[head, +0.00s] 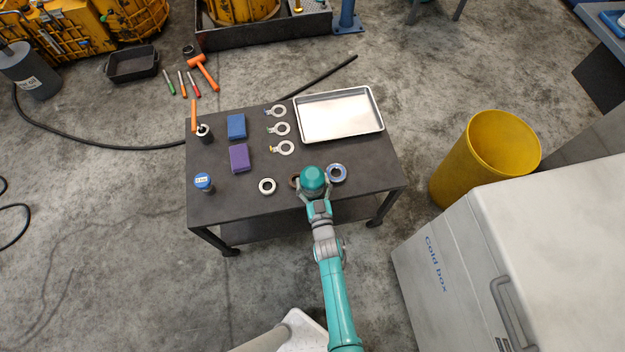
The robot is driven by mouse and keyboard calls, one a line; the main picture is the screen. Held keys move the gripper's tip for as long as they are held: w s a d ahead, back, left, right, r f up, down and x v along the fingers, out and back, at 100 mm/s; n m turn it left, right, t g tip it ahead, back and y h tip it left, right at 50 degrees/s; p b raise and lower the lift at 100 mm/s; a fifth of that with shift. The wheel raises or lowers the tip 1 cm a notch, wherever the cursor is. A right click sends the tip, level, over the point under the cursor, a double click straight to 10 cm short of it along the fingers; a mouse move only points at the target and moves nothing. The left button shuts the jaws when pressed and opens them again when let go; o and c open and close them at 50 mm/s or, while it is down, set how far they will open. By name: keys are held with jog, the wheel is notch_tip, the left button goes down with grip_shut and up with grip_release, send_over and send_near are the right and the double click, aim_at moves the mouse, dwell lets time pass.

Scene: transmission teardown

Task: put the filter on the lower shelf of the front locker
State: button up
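A teal, round-topped can (312,178), which looks like the filter, is at the end of my arm near the front edge of the dark table. My gripper (313,188) has its grey fingers on either side of the can and appears shut on it. The can's lower part is hidden, so I cannot tell whether it touches the tabletop. The front locker and its lower shelf are not in view.
The table (215,215) bears a silver tray (340,115), blue (236,126) and purple (239,158) blocks, a blue-topped can (204,182) and several rings. A yellow bin (470,165) and a cold box (440,265) stand right. Floor left is mostly clear, with a black hose.

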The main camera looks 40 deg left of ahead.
jog(key=o, duration=0.4)
jog(key=shift+r, duration=0.1)
jog(key=shift+r, duration=0.25)
jog(key=shift+s+d+r, duration=0.1)
jog(key=shift+s+d, duration=0.1)
jog(key=shift+d, duration=0.05)
jog(key=v, duration=1.1)
jog(key=shift+s, duration=0.15)
jog(key=shift+d, duration=0.2)
